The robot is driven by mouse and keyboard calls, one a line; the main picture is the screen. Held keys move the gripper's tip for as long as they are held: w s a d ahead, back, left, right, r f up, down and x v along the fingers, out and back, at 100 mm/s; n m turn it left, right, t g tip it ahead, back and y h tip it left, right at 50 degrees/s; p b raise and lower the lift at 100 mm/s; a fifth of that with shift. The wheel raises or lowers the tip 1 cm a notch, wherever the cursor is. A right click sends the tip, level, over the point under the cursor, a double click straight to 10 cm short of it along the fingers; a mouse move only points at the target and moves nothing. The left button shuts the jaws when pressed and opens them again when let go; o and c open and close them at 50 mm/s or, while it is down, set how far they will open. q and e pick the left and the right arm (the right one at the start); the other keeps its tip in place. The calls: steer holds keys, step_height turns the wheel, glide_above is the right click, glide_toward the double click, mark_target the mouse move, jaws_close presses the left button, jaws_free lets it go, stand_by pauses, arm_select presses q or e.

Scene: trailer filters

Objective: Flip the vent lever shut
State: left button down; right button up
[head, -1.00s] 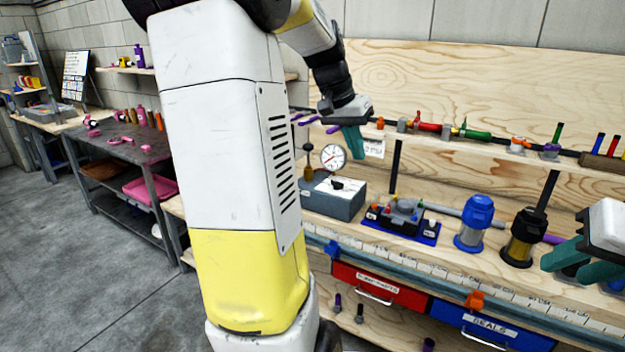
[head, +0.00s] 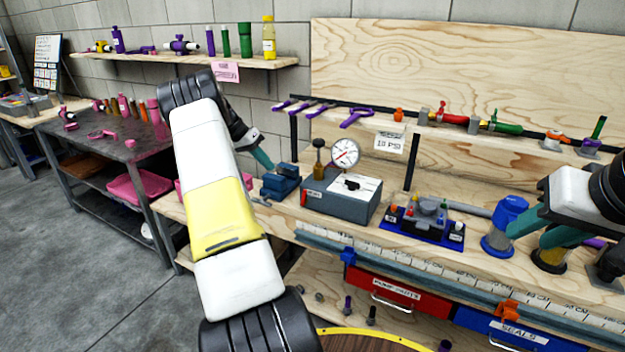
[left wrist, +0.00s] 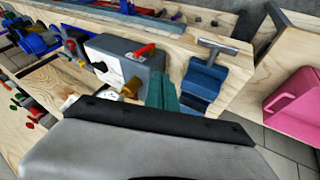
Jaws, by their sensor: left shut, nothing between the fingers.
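The grey pressure box (head: 340,196) stands on the bench with a white top plate, a black knob and a round dial gauge (head: 345,153). A small red lever (head: 304,198) shows at its left end; in the left wrist view the red lever (left wrist: 144,52) sticks out from the box's end at a slant. I take it for the vent lever. My left gripper (head: 264,160) is shut and empty, above and left of the box, apart from the lever. Its teal fingers (left wrist: 163,93) show in the left wrist view. My right gripper (head: 548,235) is open at the far right.
A blue vise-like block (head: 282,181) with a T-handle (left wrist: 222,46) stands close left of the box. A blue tray (head: 420,232) with fittings lies right of it, then a blue-capped canister (head: 505,225). A shelf rail (head: 440,125) runs behind.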

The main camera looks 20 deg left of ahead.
stand_by(0.3)
arm_select(q)
glide_toward(304, 198)
steer(key=w+a+f, duration=0.2)
steer(key=w+f, duration=0.1)
steer(key=f, duration=0.1)
steer(key=d, duration=0.3)
steer(key=shift+d+f, duration=0.15)
steer(key=shift+f, duration=0.1)
steer(key=shift+d, duration=0.1)
